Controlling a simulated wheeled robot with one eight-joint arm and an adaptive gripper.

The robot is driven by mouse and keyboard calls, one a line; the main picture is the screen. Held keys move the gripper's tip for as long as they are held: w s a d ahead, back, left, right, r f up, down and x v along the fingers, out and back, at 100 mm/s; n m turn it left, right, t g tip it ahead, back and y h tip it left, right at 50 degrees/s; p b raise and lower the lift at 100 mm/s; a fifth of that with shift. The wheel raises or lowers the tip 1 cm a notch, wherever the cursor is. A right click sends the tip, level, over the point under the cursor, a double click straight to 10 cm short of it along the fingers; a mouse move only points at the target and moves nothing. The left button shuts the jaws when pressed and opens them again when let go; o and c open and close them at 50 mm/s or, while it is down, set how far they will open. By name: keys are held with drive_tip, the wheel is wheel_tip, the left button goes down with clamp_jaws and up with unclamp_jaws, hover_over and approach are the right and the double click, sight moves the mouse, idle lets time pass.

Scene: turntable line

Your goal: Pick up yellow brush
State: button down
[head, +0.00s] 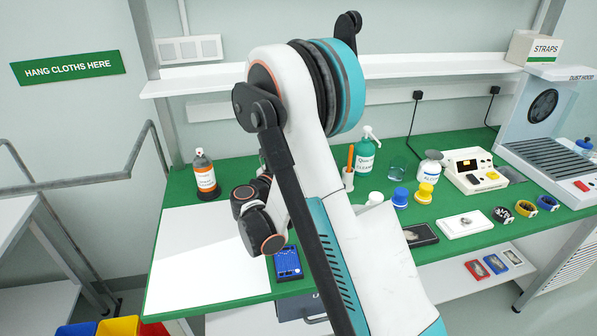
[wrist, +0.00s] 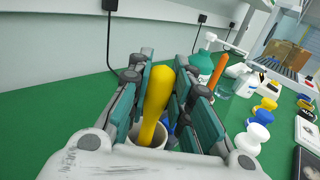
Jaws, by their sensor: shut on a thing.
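The yellow brush (wrist: 154,104) shows in the wrist view as a thick yellow handle, upright and slightly tilted, between my fingers. My gripper (wrist: 165,80) is shut on this handle, with a teal-padded finger on each side. The lower end of the handle goes down to a white round cup (wrist: 133,141) below; I cannot tell how far it sits inside. The bristles are hidden. In the head view my arm covers the gripper and the yellow brush.
An orange handle (head: 350,158) stands in a white holder to the right. Near it are a teal pump bottle (head: 365,156), a glass (head: 397,168) and yellow and blue pots. A spray bottle (head: 206,176) stands left. The white sheet (head: 205,265) at front left is clear.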

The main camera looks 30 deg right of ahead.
drive_tip(key=shift+r, duration=0.1)
wheel_tip(320, 180, up, 20)
drive_tip(key=p, duration=0.7)
idle(3.0)
